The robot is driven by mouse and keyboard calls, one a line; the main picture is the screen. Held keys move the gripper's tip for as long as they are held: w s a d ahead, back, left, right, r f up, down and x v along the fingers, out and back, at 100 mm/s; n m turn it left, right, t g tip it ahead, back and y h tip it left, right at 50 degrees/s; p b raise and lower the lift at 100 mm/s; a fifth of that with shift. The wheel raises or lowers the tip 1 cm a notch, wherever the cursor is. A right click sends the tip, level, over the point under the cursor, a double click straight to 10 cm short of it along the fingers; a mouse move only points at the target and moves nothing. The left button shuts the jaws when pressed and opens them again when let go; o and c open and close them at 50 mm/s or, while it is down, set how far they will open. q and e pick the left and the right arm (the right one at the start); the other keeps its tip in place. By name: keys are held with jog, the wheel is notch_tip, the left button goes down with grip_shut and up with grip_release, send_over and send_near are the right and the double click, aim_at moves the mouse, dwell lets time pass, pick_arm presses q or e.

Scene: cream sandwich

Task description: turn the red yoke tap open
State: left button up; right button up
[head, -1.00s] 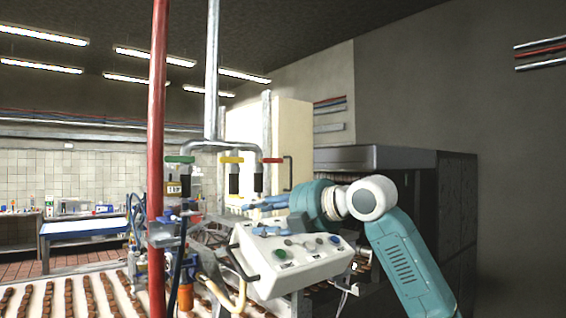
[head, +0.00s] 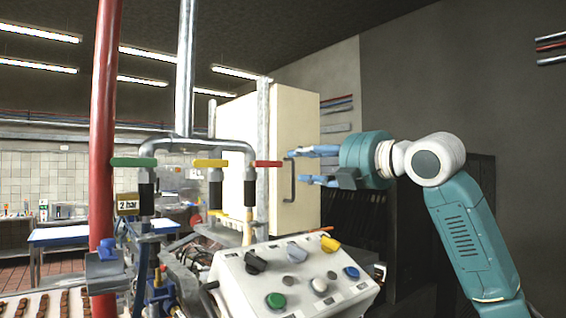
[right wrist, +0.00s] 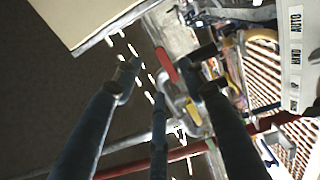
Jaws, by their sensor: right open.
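The red tap handle (head: 267,164) is a short flat lever at the right end of the branched metal pipe. My right gripper (head: 301,167) is open, its blue fingers pointing left towards the red handle at about the same height. A gap shows between fingertips and handle in the head view. I cannot tell the exact distance. Nothing is held. My left gripper is not in view.
A yellow handle (head: 210,163) and a green handle (head: 133,162) sit left on the same pipe. A red vertical pipe (head: 103,130) stands further left. A white control box (head: 295,275) with knobs lies below. A cream cabinet (head: 300,120) stands behind.

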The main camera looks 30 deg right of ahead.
aim_at(277, 162)
jog(key=w+p, duration=0.1)
jog(key=w, duration=0.1)
jog(key=w+p, duration=0.1)
jog(key=w, duration=0.2)
jog(key=w+a+p, duration=0.1)
jog(key=w, duration=0.1)
jog(key=shift+w+r, duration=0.15)
jog(key=shift+w+p, duration=0.35)
jog(key=shift+w, duration=0.45)
jog(key=shift+s+a, duration=0.1)
jog(key=shift+s, duration=0.05)
jog(key=c, duration=0.6)
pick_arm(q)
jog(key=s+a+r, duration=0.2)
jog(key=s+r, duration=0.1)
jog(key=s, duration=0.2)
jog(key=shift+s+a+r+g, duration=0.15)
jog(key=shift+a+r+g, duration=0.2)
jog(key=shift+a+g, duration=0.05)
pick_arm(e)
grip_shut()
